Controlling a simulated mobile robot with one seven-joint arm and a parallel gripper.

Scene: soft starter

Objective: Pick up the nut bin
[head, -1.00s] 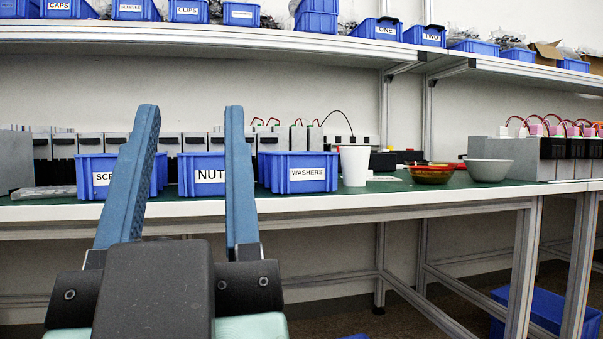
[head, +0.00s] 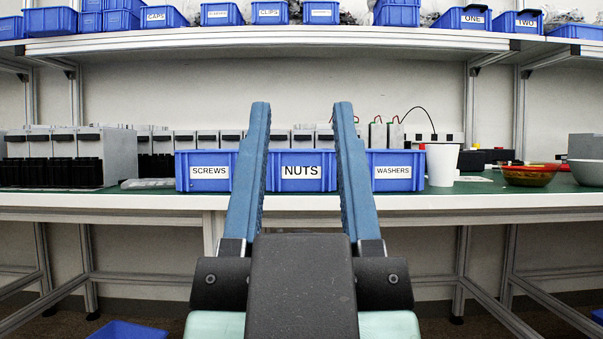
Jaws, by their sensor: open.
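The nut bin (head: 302,184) is a blue box with a white NUTS label. It stands on the green bench top (head: 120,196) in the middle of the view, between the screws bin (head: 203,185) and the washers bin (head: 395,185). My gripper (head: 301,108) is open and empty, with its two blue fingers spread. In the picture the fingers frame the nut bin and overlap its left and right edges. The gripper is on the near side of the bench and no contact with the bin shows.
A white cup (head: 441,165) and a brown bowl (head: 528,175) stand right of the bins. Grey units (head: 86,160) line the back left. A shelf (head: 270,46) with more blue bins runs above. Another blue bin (head: 127,330) is low at front left.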

